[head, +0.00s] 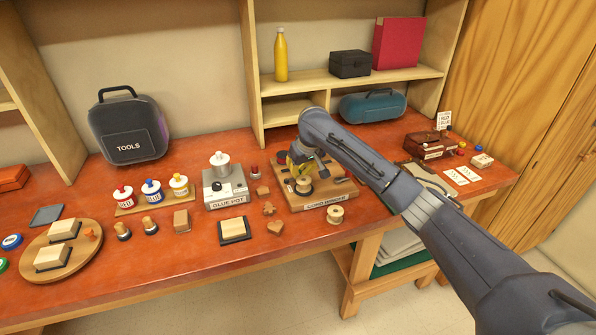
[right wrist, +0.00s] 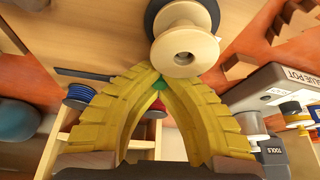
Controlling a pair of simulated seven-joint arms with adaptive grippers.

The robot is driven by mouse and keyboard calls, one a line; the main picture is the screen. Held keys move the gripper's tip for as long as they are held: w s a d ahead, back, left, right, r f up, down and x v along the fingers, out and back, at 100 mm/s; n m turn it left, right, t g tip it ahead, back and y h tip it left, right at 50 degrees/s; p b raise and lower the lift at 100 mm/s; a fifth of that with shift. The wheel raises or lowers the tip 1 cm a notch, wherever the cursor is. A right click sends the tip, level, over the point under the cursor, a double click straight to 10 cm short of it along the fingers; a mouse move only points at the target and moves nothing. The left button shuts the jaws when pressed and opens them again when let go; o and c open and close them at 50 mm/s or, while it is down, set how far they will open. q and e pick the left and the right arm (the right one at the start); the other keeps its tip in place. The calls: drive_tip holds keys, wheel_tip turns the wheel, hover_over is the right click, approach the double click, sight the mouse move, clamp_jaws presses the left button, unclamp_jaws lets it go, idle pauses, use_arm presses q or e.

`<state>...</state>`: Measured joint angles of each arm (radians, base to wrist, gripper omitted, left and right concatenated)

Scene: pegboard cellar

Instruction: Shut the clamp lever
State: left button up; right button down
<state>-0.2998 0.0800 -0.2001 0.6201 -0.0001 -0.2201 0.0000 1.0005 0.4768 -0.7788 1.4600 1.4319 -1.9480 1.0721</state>
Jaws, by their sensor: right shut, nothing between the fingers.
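A wooden board fixture (head: 318,201) with a label on its front edge stands on the bench under my right arm. A pale spool-like piece (head: 304,186) stands on it, and a dark bar (head: 340,181) lies at its right side. I cannot tell for sure which part is the clamp lever; my gripper hides some of the fixture. My right gripper (head: 299,164) is over the back left of the board, with its yellow fingers shut and empty. In the right wrist view the fingertips (right wrist: 157,76) meet beside a pale round spool (right wrist: 184,50); contact is unclear. My left gripper is out of view.
A glue pot unit (head: 225,192) stands left of the board. A shelf (head: 350,80) rises behind. A brown box (head: 428,146) stands to the right.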

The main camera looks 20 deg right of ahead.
drive_tip(key=shift+s+a+r+m+h, duration=0.1)
drive_tip(key=shift+s+r+m+h, duration=0.15)
drive_tip(key=shift+m, duration=0.75)
drive_tip(key=shift+s, duration=0.1)
drive_tip(key=c, duration=1.4)
unclamp_jaws()
drive_tip(key=shift+f, duration=0.15)
drive_tip(key=shift+o, duration=0.2)
drive_tip(key=v, duration=1.2)
drive_tip(key=shift+s+a, duration=0.1)
